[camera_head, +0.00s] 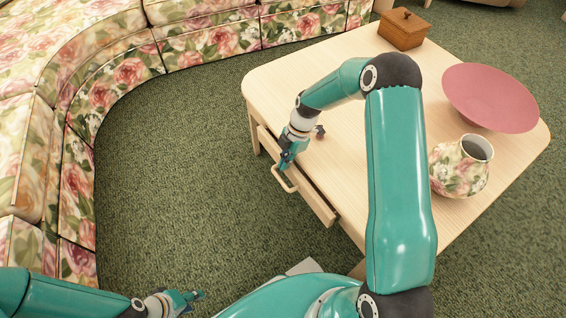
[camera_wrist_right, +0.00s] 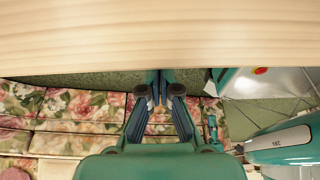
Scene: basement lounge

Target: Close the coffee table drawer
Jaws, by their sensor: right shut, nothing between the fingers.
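The coffee table (camera_head: 330,75) has a light wood top and stands at the right of the head view. Its drawer (camera_head: 318,203) is in the left side and sticks out a little from under the top. A loop-shaped handle (camera_head: 284,181) is on the drawer front. My right gripper (camera_head: 286,163) is shut and empty, pointing down close to the handle; I cannot tell whether it touches. In the right wrist view its fingertips (camera_wrist_right: 160,78) are together beside a pale wood edge (camera_wrist_right: 160,55). My left gripper (camera_head: 195,296) is low over the carpet, away from the table; its opening is unclear.
On the table are a wooden box (camera_head: 403,30), a pink bowl (camera_head: 490,97) and a floral vase (camera_head: 461,168). A curved floral sofa (camera_head: 130,70) runs along the left and back. Green carpet (camera_head: 180,170) lies clear between sofa and drawer.

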